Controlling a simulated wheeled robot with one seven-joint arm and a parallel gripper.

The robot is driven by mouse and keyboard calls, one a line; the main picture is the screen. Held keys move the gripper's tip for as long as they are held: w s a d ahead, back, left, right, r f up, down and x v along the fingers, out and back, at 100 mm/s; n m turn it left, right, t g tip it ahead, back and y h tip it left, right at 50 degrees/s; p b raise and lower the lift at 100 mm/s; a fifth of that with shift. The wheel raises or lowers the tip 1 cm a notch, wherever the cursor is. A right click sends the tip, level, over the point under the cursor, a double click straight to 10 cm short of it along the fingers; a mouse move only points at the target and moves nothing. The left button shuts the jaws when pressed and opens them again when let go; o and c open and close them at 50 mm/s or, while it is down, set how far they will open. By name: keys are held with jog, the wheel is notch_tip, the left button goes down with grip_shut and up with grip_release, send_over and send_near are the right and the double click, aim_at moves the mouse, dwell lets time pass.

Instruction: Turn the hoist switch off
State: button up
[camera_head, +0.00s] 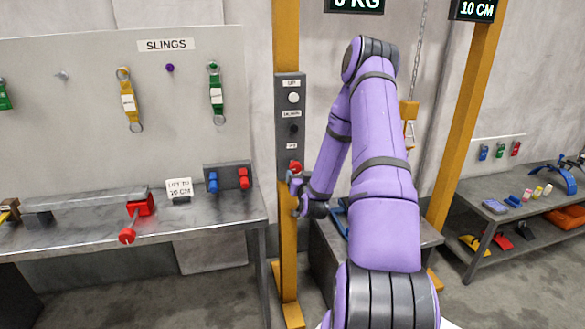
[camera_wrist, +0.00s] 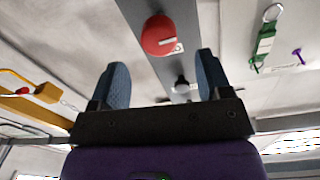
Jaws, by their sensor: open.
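The hoist switch is a round red knob (camera_head: 295,167) low on a grey control panel (camera_head: 290,142) fixed to the yellow post. Its small label reads too small to make out. In the wrist view the red knob (camera_wrist: 160,36) shows a pale mark on its face and sits ahead of my fingertips, between their lines. My gripper (camera_head: 300,190) is at the panel's lower end, just below the knob, partly hidden by my wrist. In the wrist view my gripper (camera_wrist: 163,80) is open, its two blue-grey fingers apart with nothing between them.
A white button (camera_head: 294,98) and a dark knob (camera_head: 293,129) sit higher on the panel. The left workbench (camera_head: 215,215) carries a red-handled lever (camera_head: 128,236) and a block with blue and red switches (camera_head: 228,179). Slings hang behind. A chain (camera_head: 418,60) hangs right of my arm.

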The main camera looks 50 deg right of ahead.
aim_at(296, 169)
jog(key=x, duration=0.8)
jog(key=shift+d, duration=0.1)
jog(key=shift+r, duration=0.1)
jog(key=shift+c, duration=0.4)
jog(key=c, duration=0.8)
jog(key=shift+c, duration=0.2)
